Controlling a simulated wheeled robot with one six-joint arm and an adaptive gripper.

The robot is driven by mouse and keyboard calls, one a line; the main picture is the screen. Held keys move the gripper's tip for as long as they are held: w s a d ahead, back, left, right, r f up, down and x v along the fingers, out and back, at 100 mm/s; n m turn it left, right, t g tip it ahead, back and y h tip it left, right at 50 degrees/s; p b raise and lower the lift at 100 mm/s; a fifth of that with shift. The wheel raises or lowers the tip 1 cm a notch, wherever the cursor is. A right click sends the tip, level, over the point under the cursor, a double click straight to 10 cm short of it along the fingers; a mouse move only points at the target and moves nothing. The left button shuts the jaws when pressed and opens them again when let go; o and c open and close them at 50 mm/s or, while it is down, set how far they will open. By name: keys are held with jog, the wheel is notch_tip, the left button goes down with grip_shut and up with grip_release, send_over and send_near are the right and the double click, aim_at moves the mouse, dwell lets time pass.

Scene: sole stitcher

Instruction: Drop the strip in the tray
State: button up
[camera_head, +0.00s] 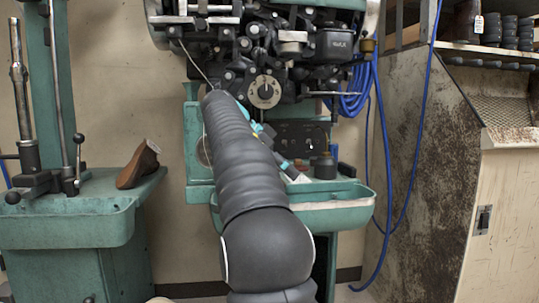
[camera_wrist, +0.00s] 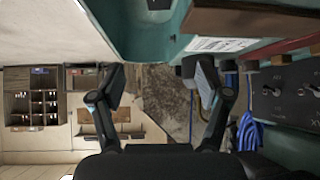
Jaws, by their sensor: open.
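My gripper (camera_wrist: 157,82) is open in the wrist view, with nothing visible between its fingers. In the head view, my arm hides most of it, in front of the green machine. A long brown piece (camera_wrist: 238,19) that may be the strip lies at the top of the wrist view, beyond the right finger. A white printed label (camera_wrist: 222,44) shows beside it. The green tray (camera_head: 345,194) juts from the front of the machine in the head view. My arm covers its left part, and I cannot tell what lies in it.
The green stitching machine (camera_head: 265,91) stands behind my arm. Blue hoses (camera_head: 384,180) hang between the tray and a worn cabinet (camera_head: 478,200) at right. A dark cylinder (camera_head: 324,168) stands behind the tray.

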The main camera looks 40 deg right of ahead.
jog(key=v, duration=0.7)
jog(key=shift+a, duration=0.15)
jog(key=shift+r, duration=0.15)
dwell(0.5)
jog(key=s+a+f+n+t+y+p, duration=0.2)
jog(key=s+a+n+t+p, duration=0.15)
jog(key=a+n, duration=0.35)
jog(key=s+a+f+n+t+y+p, duration=0.1)
jog(key=s+a+f+n+t+p, duration=0.2)
jog(key=a+n, duration=0.4)
jog(key=s+a+f+n+t+y+p, duration=0.1)
jog(key=s+a+f+n+y, duration=0.2)
jog(key=s+a+f, duration=0.3)
jog(key=s+a+f+n+t+y+p, duration=0.1)
jog(key=s+a+f+n, duration=0.4)
jog(key=s+f, duration=0.5)
jog(key=a+f+y+p, duration=0.1)
jog(key=a+f, duration=0.1)
jog(key=shift+s+a+y, duration=0.25)
jog(key=shift+y, duration=0.15)
